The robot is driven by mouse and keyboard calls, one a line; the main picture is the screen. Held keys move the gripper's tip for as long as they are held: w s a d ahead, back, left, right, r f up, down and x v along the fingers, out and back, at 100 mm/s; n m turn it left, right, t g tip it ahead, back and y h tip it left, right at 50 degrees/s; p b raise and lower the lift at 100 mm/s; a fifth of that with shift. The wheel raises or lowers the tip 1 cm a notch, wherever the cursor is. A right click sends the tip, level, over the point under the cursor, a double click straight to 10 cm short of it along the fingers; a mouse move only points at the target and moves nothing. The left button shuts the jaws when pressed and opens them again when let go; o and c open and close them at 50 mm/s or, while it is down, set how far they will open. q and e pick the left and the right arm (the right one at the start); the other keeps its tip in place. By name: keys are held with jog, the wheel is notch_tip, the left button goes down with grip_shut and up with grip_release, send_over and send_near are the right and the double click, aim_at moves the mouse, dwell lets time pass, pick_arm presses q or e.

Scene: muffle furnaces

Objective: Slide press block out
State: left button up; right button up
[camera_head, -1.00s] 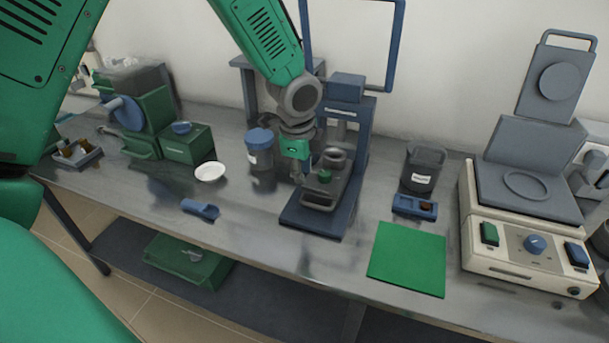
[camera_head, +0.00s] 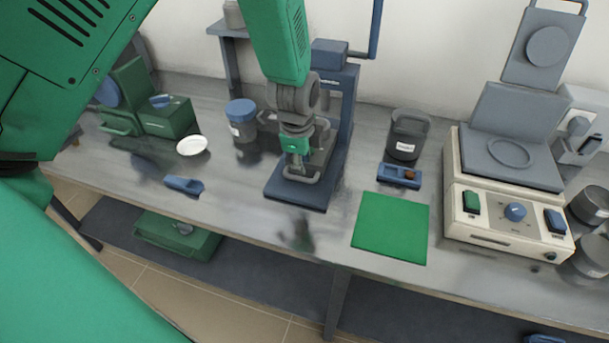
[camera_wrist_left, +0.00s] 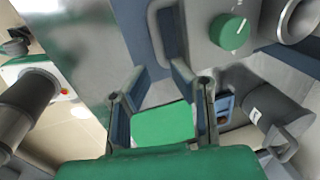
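The press (camera_head: 343,115) is a blue stand with a flat base (camera_head: 296,194) on the bench. The grey press block (camera_wrist_left: 203,50) sits low in it, with a loop handle (camera_wrist_left: 154,32) at its front and a green knob (camera_wrist_left: 230,31) on top, clear in the left wrist view. In the head view my arm partly hides the block. My left gripper (camera_head: 296,170) points down at the front of the block. In the left wrist view its two fingers (camera_wrist_left: 160,76) are apart, with the handle just beyond their tips; contact cannot be told. My right gripper is not in view.
A green mat (camera_head: 391,228) lies to the right of the press. A jar with a blue lid (camera_head: 242,120) and a white dish (camera_head: 192,145) are left. The furnace-like unit (camera_head: 508,208) is at right.

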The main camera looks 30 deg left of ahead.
aim_at(304, 178)
pick_arm(q)
jog(key=f, duration=0.4)
jog(key=shift+w+a+f, duration=0.25)
jog(key=shift+w+f, duration=0.05)
jog(key=shift+w, duration=0.1)
jog(key=shift+w+d+f, duration=0.1)
jog(key=shift+w+f, duration=0.05)
jog(key=shift+f, duration=0.6)
jog(key=shift+c, duration=0.4)
